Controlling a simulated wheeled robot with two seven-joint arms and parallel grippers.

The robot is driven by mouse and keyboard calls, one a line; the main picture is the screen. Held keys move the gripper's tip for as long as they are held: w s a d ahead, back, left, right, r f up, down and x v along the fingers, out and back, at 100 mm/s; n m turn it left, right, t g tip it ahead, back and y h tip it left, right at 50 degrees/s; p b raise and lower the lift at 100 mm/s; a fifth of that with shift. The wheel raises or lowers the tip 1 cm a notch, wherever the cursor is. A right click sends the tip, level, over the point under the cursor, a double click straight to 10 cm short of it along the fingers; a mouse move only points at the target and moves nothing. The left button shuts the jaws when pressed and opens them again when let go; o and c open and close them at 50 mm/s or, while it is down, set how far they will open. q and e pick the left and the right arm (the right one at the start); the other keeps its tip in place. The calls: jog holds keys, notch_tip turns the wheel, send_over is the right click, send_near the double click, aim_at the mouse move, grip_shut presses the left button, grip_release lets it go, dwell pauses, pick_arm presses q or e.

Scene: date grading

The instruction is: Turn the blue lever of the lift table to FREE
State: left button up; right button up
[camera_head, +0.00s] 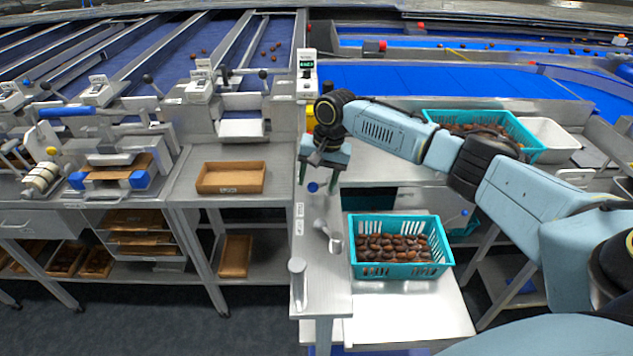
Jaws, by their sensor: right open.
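My right gripper (318,178) points down over the narrow grey metal stand left of the teal crate. Its two dark fingers are apart and nothing shows held in them. A blue ball knob (313,187), seemingly the lever's end, shows between and just below the fingertips. I cannot tell whether the fingers touch it. The lever's rod and setting are hard to make out. A small white label (299,218) on the stand is too small to read. The lift table (408,308) carries a teal crate (401,272) of brown dates. My left gripper is not in view.
Another blue knob (464,213) on a thin rod stands right of the crate. A grey metal post (298,284) and a small cup-like part (335,244) rise from the stand. A wooden tray (231,189) sits left. Another teal crate (535,151) stands behind my right arm.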

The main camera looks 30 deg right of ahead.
jog(key=shift+w+a+f, duration=0.1)
jog(key=shift+f, duration=0.5)
